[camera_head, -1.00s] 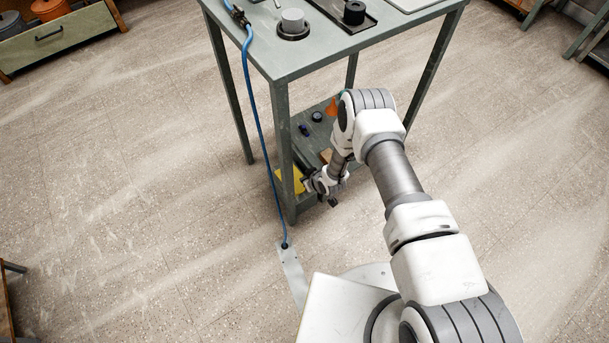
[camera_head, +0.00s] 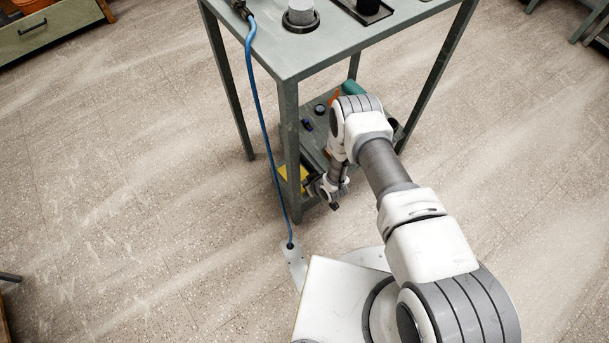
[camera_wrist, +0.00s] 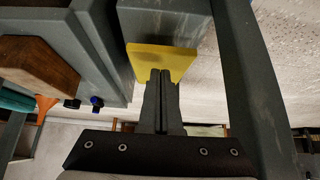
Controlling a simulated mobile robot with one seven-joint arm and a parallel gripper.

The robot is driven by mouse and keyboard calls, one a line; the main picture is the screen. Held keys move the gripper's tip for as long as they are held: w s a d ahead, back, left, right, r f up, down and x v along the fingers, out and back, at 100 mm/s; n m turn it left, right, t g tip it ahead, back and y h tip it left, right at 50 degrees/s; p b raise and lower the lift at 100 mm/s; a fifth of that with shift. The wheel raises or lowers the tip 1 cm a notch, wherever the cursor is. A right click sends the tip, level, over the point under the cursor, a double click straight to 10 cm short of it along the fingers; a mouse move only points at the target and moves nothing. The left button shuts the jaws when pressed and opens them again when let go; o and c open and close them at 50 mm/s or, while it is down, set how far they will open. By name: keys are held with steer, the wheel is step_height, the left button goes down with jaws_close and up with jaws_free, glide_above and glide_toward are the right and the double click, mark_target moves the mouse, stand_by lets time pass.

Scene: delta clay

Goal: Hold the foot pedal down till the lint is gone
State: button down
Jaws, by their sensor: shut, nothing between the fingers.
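A yellow plate (camera_head: 294,174), which looks like the foot pedal, sits low at the near left leg of the green-grey table. In the wrist view the yellow pedal (camera_wrist: 150,62) has a dark smudge and joins a grey housing (camera_wrist: 165,22). My gripper (camera_head: 322,190) is low beside that table leg, close to the pedal. In the wrist view my gripper's fingers (camera_wrist: 161,76) are shut together and empty, with their tips overlapping the pedal's edge. I cannot tell whether they touch it or whether it is pressed down. I cannot make out any lint.
The table (camera_head: 300,62) has a lower shelf holding small items, including a green object (camera_head: 352,88). A blue hose (camera_head: 258,110) runs from the tabletop to a floor plate (camera_head: 291,252). A wooden block (camera_wrist: 45,68) is close by at left. The floor at left is clear.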

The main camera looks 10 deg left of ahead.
steer(key=shift+f, duration=0.35)
steer(key=shift+d, duration=0.1)
